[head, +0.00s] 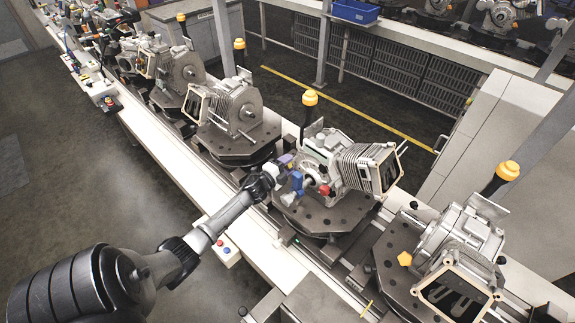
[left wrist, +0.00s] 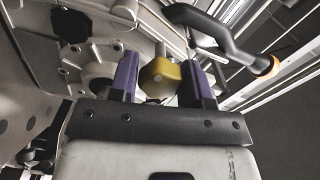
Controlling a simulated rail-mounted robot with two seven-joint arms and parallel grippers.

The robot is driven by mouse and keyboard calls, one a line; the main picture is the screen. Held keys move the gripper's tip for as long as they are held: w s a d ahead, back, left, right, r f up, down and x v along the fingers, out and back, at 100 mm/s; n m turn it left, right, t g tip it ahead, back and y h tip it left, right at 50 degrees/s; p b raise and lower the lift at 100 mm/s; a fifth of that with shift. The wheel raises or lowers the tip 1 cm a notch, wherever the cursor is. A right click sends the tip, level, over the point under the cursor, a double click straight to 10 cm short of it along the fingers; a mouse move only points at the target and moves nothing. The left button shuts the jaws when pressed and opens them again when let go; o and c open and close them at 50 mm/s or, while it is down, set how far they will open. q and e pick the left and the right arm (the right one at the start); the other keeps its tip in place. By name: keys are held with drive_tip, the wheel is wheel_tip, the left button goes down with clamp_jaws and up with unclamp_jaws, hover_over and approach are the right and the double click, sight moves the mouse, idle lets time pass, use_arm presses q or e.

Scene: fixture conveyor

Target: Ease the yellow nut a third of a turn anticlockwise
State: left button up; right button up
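The yellow nut (left wrist: 160,74) sits between the two purple fingers of my left gripper (left wrist: 161,75) in the left wrist view. It fills the gap, and both fingers appear to touch it. A silver stud (left wrist: 161,46) stands behind the nut. In the head view my left gripper (head: 283,168) is at the near left side of the middle engine housing (head: 345,160); I cannot make out the nut there. My right gripper is not in view.
The housing stands on a dark round fixture plate (head: 325,215) with an orange-topped post (head: 309,98). Blue and red fittings (head: 298,181) are close beside the gripper. Another housing (head: 460,235) with a yellow knob (head: 405,258) stands at right. A black curved handle (left wrist: 220,35) is near the right finger.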

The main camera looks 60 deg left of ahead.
use_arm(q)
drive_tip(key=o, duration=0.3)
drive_tip(key=b+v, duration=0.1)
drive_tip(key=v, duration=1.3)
drive_tip(key=shift+w, duration=0.1)
idle(0.4)
